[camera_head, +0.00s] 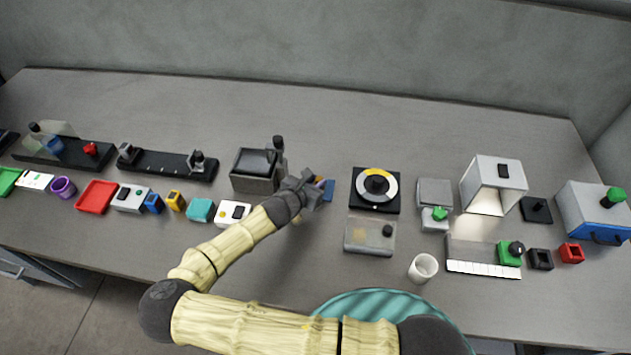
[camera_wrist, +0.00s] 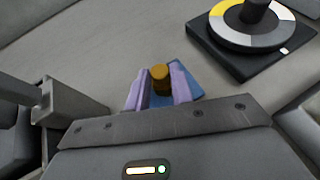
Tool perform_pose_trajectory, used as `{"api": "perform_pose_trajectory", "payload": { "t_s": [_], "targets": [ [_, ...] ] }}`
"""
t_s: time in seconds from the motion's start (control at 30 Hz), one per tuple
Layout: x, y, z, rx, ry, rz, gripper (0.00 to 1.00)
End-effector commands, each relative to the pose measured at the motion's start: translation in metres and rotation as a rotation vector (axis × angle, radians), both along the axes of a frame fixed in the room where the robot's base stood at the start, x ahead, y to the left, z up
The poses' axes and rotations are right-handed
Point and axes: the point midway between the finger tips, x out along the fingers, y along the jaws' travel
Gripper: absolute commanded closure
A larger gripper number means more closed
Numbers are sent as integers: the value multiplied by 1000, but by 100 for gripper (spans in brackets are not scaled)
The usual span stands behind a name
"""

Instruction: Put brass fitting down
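The brass fitting (camera_wrist: 160,77) is a small orange-brown cylinder, seen in the wrist view between the two pale purple fingers of my gripper (camera_wrist: 160,88). The fingers lie close against both sides of it, so my gripper is shut on it. A flat blue piece (camera_wrist: 194,78) lies beside and partly behind the right finger. I cannot tell whether the fitting touches it or the table. In the head view, my gripper (camera_head: 321,189) is low over the middle of the table, and the fitting is mostly hidden there.
A black dial unit with a yellow, white and grey ring (camera_head: 377,188) stands just right of my gripper. A dark grey box (camera_head: 253,171) stands close on the left. A white cup (camera_head: 423,268) is at the front right. The table behind my gripper is clear.

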Motion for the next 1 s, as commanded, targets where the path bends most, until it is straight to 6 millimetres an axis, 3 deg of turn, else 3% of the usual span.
{"api": "perform_pose_trajectory", "payload": {
  "t_s": [0.03, 0.1, 0.47, 1.0],
  "targets": [
    [0, 0, 0, 1, 1, 0, 67],
    [0, 0, 0, 1, 1, 0, 57],
    [0, 0, 5, 0, 0, -1, 57],
    [-64, 44, 38, 5, 0, 5, 57]
  ]
}}
